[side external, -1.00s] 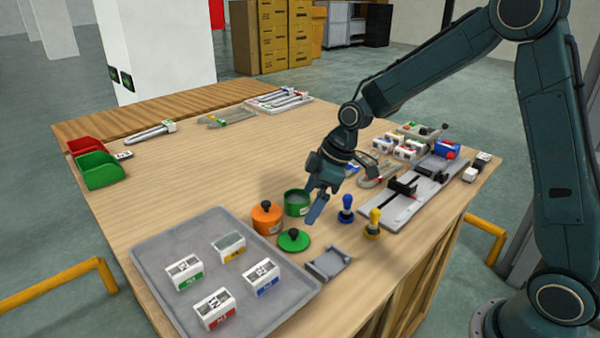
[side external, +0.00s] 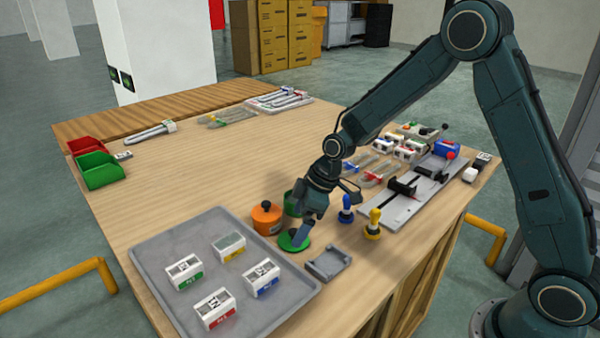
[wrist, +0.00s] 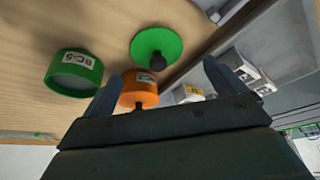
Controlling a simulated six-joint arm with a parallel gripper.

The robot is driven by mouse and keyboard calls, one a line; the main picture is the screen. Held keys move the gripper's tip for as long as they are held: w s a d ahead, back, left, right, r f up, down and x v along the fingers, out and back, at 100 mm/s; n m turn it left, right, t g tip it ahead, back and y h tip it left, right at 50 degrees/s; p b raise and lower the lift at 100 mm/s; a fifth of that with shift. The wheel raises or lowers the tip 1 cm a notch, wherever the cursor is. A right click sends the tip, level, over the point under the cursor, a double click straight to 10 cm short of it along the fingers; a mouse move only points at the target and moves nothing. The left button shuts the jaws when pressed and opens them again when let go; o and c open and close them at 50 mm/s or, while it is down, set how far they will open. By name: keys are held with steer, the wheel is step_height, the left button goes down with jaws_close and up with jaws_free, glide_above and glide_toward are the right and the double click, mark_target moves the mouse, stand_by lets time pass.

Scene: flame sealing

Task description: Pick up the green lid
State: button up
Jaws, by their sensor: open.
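The green lid (side external: 287,243) lies flat on the table in front of the orange pot. It also shows in the wrist view (wrist: 160,40), with its black knob (wrist: 157,62) between the lines of my fingers. My gripper (side external: 301,234) points down over the lid and hides part of it. In the wrist view my gripper (wrist: 160,70) is open, with one finger on each side of the knob. I cannot tell whether the fingers touch the lid. The green pot (wrist: 73,75) stands beside it without a lid and is mostly hidden by my gripper in the side view.
The orange pot (side external: 264,222) with a black knob stands close to the lid. A grey holder (side external: 329,264) lies to the right front, and blue (side external: 346,211) and yellow (side external: 374,222) handled stamps stand to the right. A grey tray (side external: 160,247) with several labelled boxes lies at left.

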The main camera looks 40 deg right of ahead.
mark_target(294, 230)
steer(key=shift+x, duration=2.15)
steer(key=shift+d, duration=0.1)
steer(key=c, duration=1.1)
